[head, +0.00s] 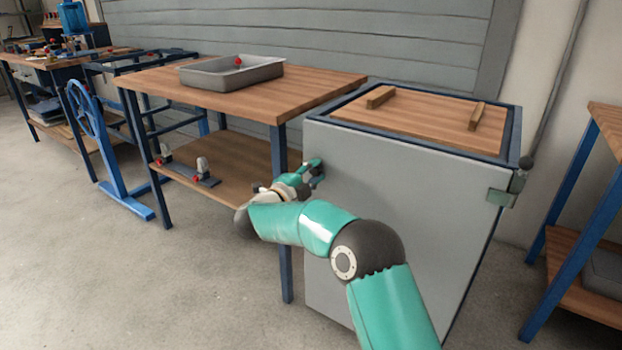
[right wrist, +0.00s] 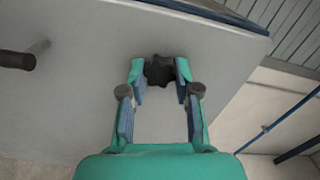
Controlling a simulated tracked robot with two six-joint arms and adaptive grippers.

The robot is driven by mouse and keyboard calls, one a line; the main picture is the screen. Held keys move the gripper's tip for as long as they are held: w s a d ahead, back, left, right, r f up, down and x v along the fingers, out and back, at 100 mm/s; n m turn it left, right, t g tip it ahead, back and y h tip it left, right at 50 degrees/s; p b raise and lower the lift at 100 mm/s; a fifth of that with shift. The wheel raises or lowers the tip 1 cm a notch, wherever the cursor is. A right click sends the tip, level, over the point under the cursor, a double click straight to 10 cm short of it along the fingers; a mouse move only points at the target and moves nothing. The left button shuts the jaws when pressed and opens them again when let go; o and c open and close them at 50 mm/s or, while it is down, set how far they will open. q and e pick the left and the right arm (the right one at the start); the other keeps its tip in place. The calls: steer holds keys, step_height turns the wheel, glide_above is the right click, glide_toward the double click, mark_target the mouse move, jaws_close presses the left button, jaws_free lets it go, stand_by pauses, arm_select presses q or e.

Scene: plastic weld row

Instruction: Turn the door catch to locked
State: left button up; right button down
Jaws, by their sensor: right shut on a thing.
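The grey cabinet door (head: 400,215) faces me in the head view and looks closed. My right gripper (head: 316,170) is at the door's upper left edge, with the arm reaching in from below. In the right wrist view my right gripper (right wrist: 160,72) is shut on a dark lobed knob, the door catch (right wrist: 159,72), which sits on the grey door face (right wrist: 85,80). The fingertips are on either side of the knob. I cannot tell which way the catch points. My left gripper is out of view.
A grey-green bracket (head: 502,197) is at the cabinet's right edge. A dark bar handle (right wrist: 18,60) sticks out in the right wrist view. A wooden table (head: 320,85) with a grey tray (head: 215,75) stands left of the cabinet. Open floor (head: 150,285) lies in front.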

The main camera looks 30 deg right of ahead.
steer(key=shift+s+d+f, duration=0.2)
steer(key=shift+d, duration=0.05)
steer(key=c, duration=0.8)
jaws_free()
steer(key=shift+c, duration=0.2)
steer(key=shift+a, duration=0.1)
steer(key=shift+r, duration=0.1)
steer(key=shift+a, duration=0.1)
steer(key=shift+a, duration=0.25)
steer(key=v, duration=1.1)
steer(key=shift+a, duration=0.15)
